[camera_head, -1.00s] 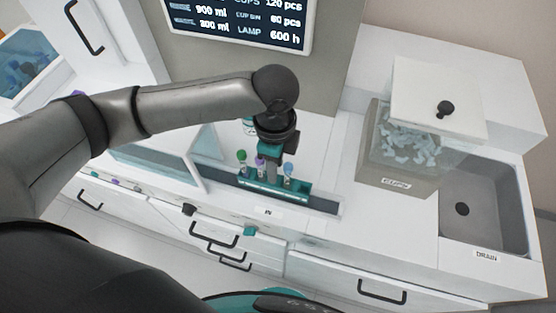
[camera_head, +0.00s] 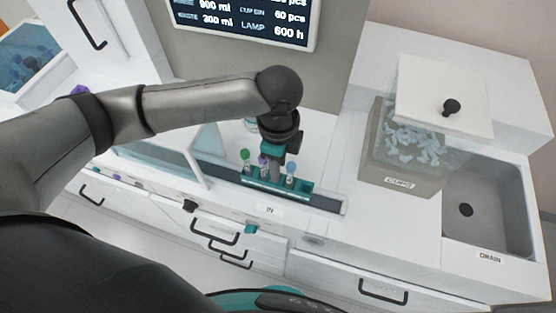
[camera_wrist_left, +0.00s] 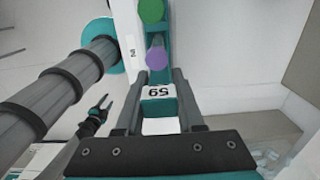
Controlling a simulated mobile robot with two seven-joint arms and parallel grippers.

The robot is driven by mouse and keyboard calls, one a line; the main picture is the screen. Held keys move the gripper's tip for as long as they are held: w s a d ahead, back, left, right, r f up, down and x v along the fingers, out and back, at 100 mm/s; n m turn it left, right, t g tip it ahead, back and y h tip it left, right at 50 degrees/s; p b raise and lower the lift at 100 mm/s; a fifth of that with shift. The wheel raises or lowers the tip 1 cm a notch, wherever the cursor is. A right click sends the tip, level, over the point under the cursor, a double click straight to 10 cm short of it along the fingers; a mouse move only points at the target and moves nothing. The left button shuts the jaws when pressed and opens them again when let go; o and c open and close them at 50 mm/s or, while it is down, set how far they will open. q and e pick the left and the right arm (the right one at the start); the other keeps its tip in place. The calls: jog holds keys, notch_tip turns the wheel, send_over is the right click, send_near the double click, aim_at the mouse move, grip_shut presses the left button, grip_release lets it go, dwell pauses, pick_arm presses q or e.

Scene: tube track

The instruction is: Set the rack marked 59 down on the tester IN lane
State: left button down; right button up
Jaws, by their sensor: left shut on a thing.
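The teal rack (camera_head: 290,189) stands over the dark IN lane (camera_head: 326,203) in the head view, lined up along it. It carries upright tubes with green, purple and blue caps. My left gripper (camera_head: 272,172) is shut on the rack from above, around its middle. The left wrist view shows the rack's label 59 (camera_wrist_left: 158,91) upside down between the fingers, with the purple and green caps beyond it. The lane's IN label (camera_head: 270,209) lies in front of the rack. I cannot tell whether the rack's underside touches the lane. My right gripper (camera_wrist_left: 101,108) shows small in the left wrist view, its jaws unclear.
A clear cups bin (camera_head: 412,150) with a lid stands to the right, and the drain sink (camera_head: 468,205) lies beyond it. A pale glass panel (camera_head: 160,164) is left of the rack. Drawers with dark handles (camera_head: 214,236) are below the counter's front edge.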

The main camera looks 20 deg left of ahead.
pick_arm(q)
jog(key=shift+f+p, duration=0.5)
jog(key=shift+f, duration=0.25)
dwell(0.7)
jog(key=shift+c, duration=2.2)
grip_release()
notch_tip(320, 180, up, 15)
jog(key=shift+r+p, duration=0.1)
jog(key=shift+p, duration=0.6)
jog(key=shift+s, duration=0.15)
